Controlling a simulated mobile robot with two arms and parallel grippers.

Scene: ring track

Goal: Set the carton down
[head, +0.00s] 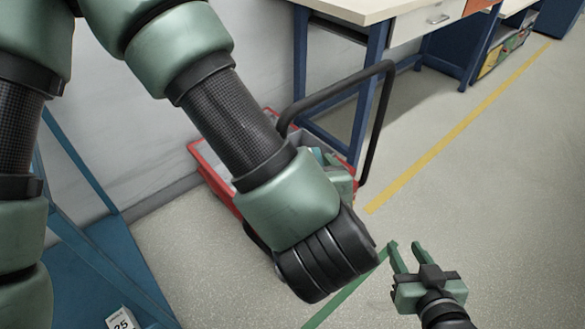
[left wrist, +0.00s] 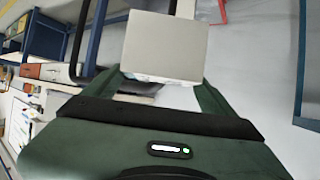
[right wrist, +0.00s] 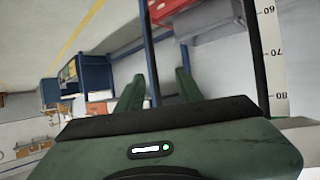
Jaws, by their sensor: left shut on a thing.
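The carton (left wrist: 165,45) is a plain pale grey box face in the left wrist view. It sits between the two green fingers of my left gripper (left wrist: 158,84), which is shut on it. In the head view my left forearm and wrist cover most of that gripper, and I cannot make out the carton there. My right gripper (head: 406,248) is low at the right of the head view, its two fingers apart with nothing between them. The right wrist view also shows its fingers (right wrist: 158,80) apart and empty.
A red cart (head: 203,158) with a black handle (head: 385,95) stands behind my left arm. A pale-topped desk (head: 355,8) with blue legs is at the back. A blue frame (head: 85,170) is at the left. Floor (head: 480,170) is clear at right, with a yellow line (head: 450,130).

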